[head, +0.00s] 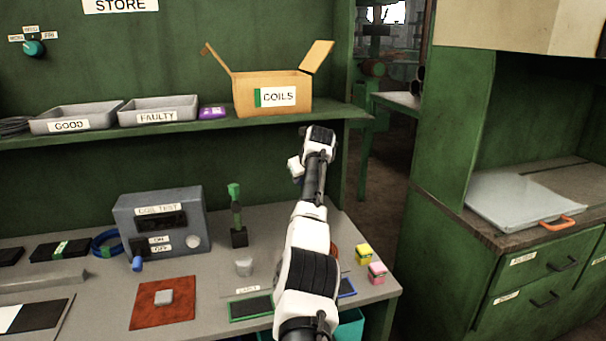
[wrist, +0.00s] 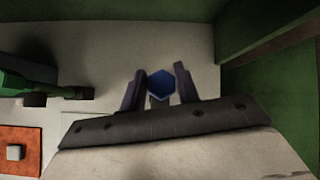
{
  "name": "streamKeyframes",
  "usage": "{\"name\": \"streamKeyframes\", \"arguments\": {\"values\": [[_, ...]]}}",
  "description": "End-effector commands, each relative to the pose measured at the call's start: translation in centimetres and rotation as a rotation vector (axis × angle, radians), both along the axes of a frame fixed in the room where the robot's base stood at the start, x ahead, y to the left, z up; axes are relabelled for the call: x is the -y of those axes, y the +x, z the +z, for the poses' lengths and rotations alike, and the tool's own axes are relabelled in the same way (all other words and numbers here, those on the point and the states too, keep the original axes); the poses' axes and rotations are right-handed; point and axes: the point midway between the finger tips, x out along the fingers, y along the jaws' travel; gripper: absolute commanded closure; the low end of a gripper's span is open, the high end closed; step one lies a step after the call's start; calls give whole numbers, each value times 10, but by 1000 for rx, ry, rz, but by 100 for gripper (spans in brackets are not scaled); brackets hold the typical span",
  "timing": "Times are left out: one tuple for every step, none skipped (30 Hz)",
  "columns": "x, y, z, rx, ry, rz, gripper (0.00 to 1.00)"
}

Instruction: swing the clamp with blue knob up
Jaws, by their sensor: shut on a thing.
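The blue knob (wrist: 160,84) is a hexagonal blue piece in the wrist view. It sits between the two dark fingers of my gripper (wrist: 158,86), which are shut on it. The rest of its clamp is mostly hidden under the knob and gripper, so I cannot tell its angle. In the head view my gripper (head: 297,178) is partly hidden by my arm, above the back of the bench near its right end. The blue knob is not clear there.
A green clamp (head: 235,205) stands upright left of my arm; it also shows in the wrist view (wrist: 30,78). A grey coil test box (head: 160,228) is farther left. Yellow (head: 364,254) and pink (head: 377,272) blocks lie right. The shelf (head: 345,111) runs behind.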

Motion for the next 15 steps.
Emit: {"name": "streamKeyframes", "arguments": {"values": [[4, 3, 8, 23, -3, -7, 100], [4, 3, 8, 23, -2, -8, 100], [4, 3, 8, 23, -3, -7, 100], [4, 3, 8, 23, -2, -8, 100], [4, 3, 8, 23, -2, -8, 100], [4, 3, 8, 23, -2, -8, 100], [4, 3, 8, 23, -2, -8, 100], [4, 3, 8, 23, -2, -8, 100], [4, 3, 8, 23, -2, -8, 100], [4, 3, 8, 23, -2, -8, 100], [4, 3, 7, 23, -2, -8, 100], [4, 3, 7, 23, -2, -8, 100], [4, 3, 7, 23, -2, -8, 100], [4, 3, 7, 23, -2, -8, 67], [4, 3, 7, 23, -2, -8, 62]]}}
